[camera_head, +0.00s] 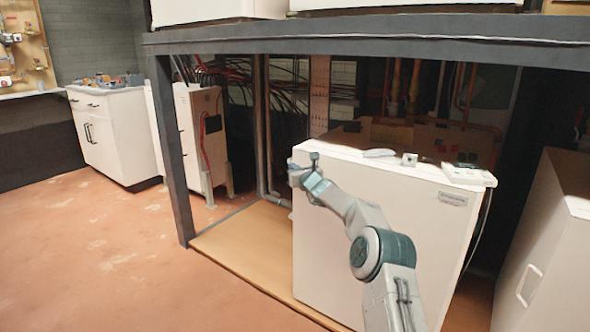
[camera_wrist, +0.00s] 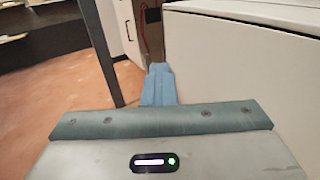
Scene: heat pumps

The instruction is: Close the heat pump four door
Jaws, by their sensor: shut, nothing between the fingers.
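A white heat pump cabinet (camera_head: 400,215) stands under the dark frame in the head view. Its broad front panel with a small grey label faces me; I see no number. I cannot tell whether this front is a door standing slightly ajar or fully shut. My gripper (camera_head: 297,172) is at the upper left edge of this front, and my arm crosses it and hides part of it. In the wrist view my gripper (camera_wrist: 158,84) has its blue fingers together and empty, just left of the white panel (camera_wrist: 235,85). I cannot tell whether they touch.
A dark post (camera_head: 172,150) and overhead beam (camera_head: 350,38) frame the cabinet. Small devices (camera_head: 468,174) lie on its top. Another white cabinet with a handle (camera_head: 530,284) stands at the right. White drawers (camera_head: 112,135) stand at the back left. The floor at left is clear.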

